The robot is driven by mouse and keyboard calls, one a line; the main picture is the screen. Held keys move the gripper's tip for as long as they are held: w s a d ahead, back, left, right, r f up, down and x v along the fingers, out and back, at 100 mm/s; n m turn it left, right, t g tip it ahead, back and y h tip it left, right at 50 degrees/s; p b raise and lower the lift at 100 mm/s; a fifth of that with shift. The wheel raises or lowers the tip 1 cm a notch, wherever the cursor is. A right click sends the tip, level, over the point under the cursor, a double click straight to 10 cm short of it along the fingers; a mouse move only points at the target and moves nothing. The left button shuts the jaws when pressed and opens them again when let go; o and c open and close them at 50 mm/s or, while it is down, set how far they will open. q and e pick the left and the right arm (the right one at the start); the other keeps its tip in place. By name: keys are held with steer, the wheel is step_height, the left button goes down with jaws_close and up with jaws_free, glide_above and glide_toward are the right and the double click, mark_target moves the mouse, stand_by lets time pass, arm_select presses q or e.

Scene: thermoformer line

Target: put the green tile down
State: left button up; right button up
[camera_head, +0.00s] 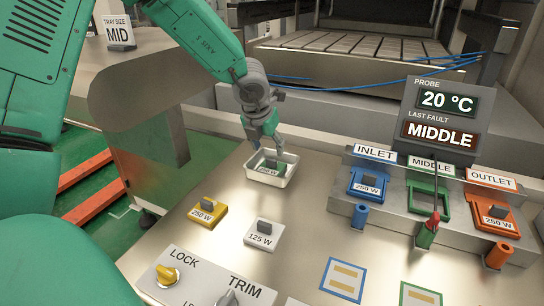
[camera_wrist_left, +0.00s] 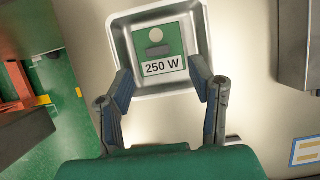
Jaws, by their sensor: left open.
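The green tile (camera_wrist_left: 171,42), marked 250 W, lies flat inside a small white metal tray (camera_head: 287,178) on the steel table. In the left wrist view the tile rests on the floor of the tray (camera_wrist_left: 126,24). My left gripper (camera_head: 273,147) is above the tray, pointing down. In the left wrist view its two fingers (camera_wrist_left: 162,88) are spread wide at the tray's near side, with nothing between them. In the head view the fingers hide part of the tile. My right gripper is in neither view.
A yellow 250 W tile (camera_head: 209,213) and a white 125 W tile (camera_head: 264,235) lie on the table. The rack at right has a blue tile (camera_head: 367,183) at INLET, an empty green-framed MIDDLE slot (camera_head: 429,199) and an orange tile (camera_head: 494,217) at OUTLET. The display (camera_head: 437,115) reads 20 °C, MIDDLE.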

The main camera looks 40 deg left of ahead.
arm_select(q)
steer(key=v, duration=0.5)
steer(key=shift+s+d+r, duration=0.1)
steer(key=shift+d+r, duration=0.1)
steer(key=shift+r, duration=0.05)
steer(key=shift+a, duration=0.1)
steer(key=shift+f, duration=0.1)
